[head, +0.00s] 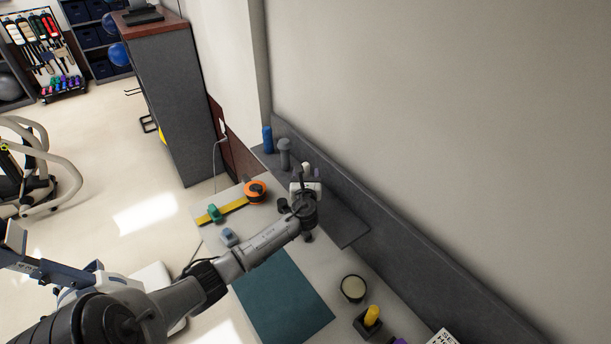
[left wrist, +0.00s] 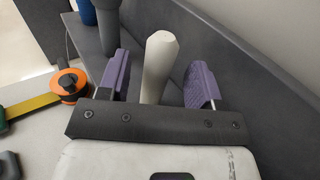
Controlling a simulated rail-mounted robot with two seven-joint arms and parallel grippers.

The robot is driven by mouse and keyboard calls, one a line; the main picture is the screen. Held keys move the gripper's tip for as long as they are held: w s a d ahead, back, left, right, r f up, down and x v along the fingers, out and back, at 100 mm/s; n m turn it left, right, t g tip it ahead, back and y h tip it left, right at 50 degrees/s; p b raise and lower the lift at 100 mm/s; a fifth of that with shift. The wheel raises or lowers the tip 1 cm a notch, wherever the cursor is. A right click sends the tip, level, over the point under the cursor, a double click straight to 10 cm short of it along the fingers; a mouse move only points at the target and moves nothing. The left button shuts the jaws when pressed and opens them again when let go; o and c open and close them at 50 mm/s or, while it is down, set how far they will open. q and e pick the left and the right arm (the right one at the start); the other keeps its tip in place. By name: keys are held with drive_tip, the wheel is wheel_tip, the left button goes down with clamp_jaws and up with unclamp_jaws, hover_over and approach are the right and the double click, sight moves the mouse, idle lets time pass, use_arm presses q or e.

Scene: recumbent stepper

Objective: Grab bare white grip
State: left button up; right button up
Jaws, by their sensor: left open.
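The bare white grip (left wrist: 158,62) stands upright between the two purple-padded fingers of my left gripper (left wrist: 157,80) in the left wrist view. The fingers are spread, with a gap on both sides of the grip, and its lower end is hidden behind the gripper's dark front bar. In the head view only the top of the white grip (head: 306,166) shows beyond my left gripper (head: 308,178). My right gripper is not in view.
A grey grip (head: 284,154) and a blue grip (head: 267,139) stand in a row to the left on the grey shelf along the wall. An orange reel (head: 255,191), a yellow strip (head: 228,211), a teal mat (head: 283,298) and a round cup (head: 353,288) are on the table.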

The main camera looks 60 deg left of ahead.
use_arm(q)
drive_tip(key=shift+x, duration=1.95)
drive_tip(key=shift+c, duration=0.2)
drive_tip(key=c, duration=1)
